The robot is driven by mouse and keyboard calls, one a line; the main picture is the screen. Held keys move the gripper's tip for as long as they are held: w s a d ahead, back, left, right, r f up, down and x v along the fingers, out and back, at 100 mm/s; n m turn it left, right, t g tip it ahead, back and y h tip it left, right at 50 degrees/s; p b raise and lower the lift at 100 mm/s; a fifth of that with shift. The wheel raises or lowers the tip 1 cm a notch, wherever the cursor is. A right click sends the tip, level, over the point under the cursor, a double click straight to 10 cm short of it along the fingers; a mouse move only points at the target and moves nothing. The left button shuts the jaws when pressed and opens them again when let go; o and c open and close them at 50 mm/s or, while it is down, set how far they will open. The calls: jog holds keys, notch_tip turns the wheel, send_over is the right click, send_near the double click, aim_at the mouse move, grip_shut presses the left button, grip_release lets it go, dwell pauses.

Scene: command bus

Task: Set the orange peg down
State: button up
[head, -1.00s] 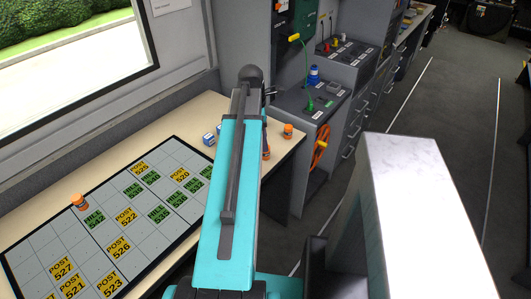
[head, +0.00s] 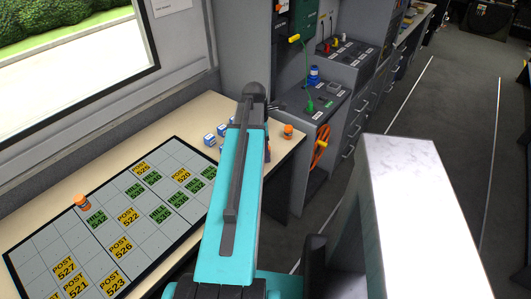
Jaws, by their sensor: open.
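One orange peg (head: 82,202) with a pale band stands upright at the left, on the far edge of the dark grid board (head: 185,150). Another orange peg (head: 288,131) stands on the beige table near its right end, just right of my arm. A sliver of orange shows at the right edge of my arm; what it belongs to is mostly hidden.
Several blue-and-white blocks (head: 209,139) stand on the beige table (head: 190,120) left of my arm. Yellow and green labels cover parts of the board. A grey cabinet with an orange cable coil (head: 321,146) stands beyond the table's right end. The floor aisle at right is clear.

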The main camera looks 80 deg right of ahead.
dwell(0.5)
jog(key=c, duration=1.2)
jog(key=shift+c, duration=0.3)
